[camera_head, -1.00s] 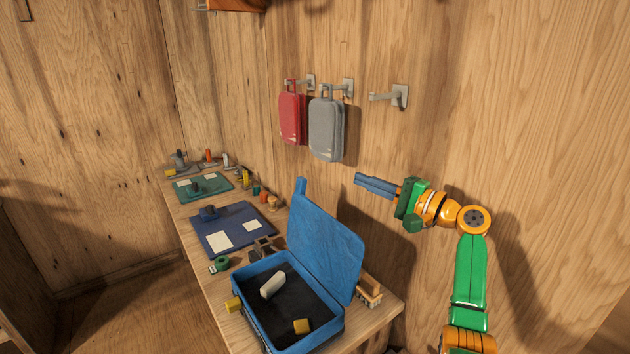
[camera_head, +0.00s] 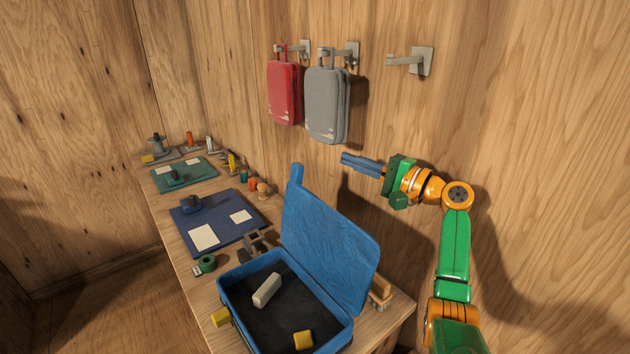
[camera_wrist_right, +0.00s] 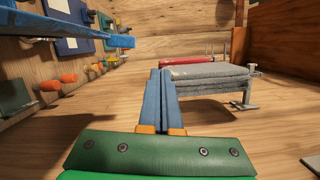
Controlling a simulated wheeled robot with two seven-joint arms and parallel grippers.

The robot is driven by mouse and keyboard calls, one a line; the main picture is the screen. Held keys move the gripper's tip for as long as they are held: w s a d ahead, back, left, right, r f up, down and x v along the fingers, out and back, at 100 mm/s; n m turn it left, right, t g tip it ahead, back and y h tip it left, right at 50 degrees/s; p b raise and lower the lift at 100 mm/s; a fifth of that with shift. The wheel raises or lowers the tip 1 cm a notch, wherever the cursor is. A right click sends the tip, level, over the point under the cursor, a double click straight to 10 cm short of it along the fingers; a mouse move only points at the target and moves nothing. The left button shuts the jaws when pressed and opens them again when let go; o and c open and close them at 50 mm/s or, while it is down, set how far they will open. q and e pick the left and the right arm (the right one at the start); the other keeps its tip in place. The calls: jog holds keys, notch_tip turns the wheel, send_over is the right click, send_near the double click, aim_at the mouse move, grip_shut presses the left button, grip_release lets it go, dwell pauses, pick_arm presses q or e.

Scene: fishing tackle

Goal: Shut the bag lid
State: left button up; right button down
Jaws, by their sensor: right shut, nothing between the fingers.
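The blue bag (camera_head: 235,305) lies on the bench with its blue lid (camera_head: 330,245) standing open, leaning back toward the wall. A pale block (camera_head: 267,290) and a yellow block (camera_head: 303,340) lie in its dark inside. My right gripper (camera_head: 345,160) is shut and empty, in the air above and behind the lid's upper edge, pointing left. It does not touch the lid. In the right wrist view the shut blue fingers (camera_wrist_right: 160,75) point ahead, and a blue edge that looks like the lid (camera_wrist_right: 75,30) shows at upper left. My left gripper is not in view.
Red (camera_head: 284,92) and grey (camera_head: 326,105) bags hang on wall hooks, left of the right gripper. An empty hook (camera_head: 410,60) is to their right. A blue mat (camera_head: 215,222), a green mat (camera_head: 183,176) and small tackle cover the bench beyond the bag.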

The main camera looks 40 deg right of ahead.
notch_tip(320, 180, down, 7)
jog(key=b, duration=0.6)
pick_arm(q)
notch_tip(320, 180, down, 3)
jog(key=p, duration=0.4)
pick_arm(e)
jog(key=w+a, duration=0.1)
jog(key=w, duration=0.9)
jog(key=shift+w+r, duration=0.15)
jog(key=shift+r, duration=0.3)
jog(key=shift+a, duration=0.1)
